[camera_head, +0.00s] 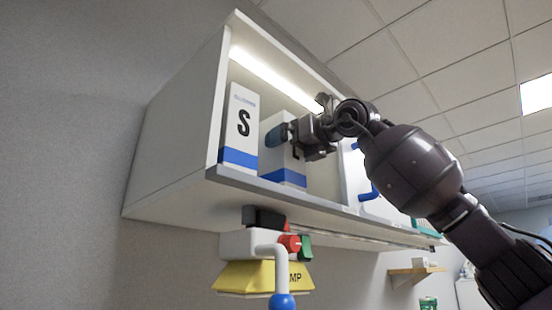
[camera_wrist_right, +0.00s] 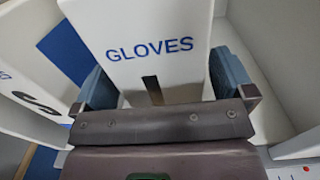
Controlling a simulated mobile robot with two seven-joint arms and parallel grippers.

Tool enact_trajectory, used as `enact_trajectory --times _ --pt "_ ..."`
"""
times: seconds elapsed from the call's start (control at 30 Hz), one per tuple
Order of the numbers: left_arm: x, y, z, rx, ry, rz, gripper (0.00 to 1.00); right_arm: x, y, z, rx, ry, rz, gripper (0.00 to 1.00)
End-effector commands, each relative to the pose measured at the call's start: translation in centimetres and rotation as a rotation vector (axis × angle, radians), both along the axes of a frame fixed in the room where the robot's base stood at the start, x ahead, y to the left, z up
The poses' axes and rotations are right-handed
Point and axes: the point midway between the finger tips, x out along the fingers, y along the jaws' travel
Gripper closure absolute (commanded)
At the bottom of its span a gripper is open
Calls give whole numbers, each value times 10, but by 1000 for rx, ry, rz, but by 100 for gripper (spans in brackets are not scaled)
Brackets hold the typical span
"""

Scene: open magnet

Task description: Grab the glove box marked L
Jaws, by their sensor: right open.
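The white glove box marked L (camera_head: 278,162), with a blue band at its base, stands on the cabinet shelf to the right of the box marked S. My right gripper (camera_head: 294,136) is at its front and covers part of it and of its letter. In the right wrist view the box (camera_wrist_right: 150,22) shows the word GLOVES. There my right gripper (camera_wrist_right: 163,84) is open, with one blue finger pad on each side of the box. I cannot tell whether the pads touch it. My left gripper is not in view.
The box marked S (camera_head: 240,120) stands close on the left and also shows in the wrist view (camera_wrist_right: 35,100). The cabinet (camera_head: 180,140) is open at the front, with a lit strip inside. A yellow item (camera_head: 245,277) is below it.

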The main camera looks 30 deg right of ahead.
Motion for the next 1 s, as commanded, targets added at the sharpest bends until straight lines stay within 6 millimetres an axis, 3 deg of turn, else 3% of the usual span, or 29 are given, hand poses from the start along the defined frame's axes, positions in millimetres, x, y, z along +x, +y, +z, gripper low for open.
enact_trajectory --times 0.2,0.47,0.87,1.0 --pt "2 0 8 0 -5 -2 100 22 7 0 2 2 1 0" --pt "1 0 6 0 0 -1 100 24 8 -1 1 0 0 0" --pt "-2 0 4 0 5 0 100 23 7 -1 2 1 0 58" --pt "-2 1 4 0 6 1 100 23 7 0 3 -1 0 61"
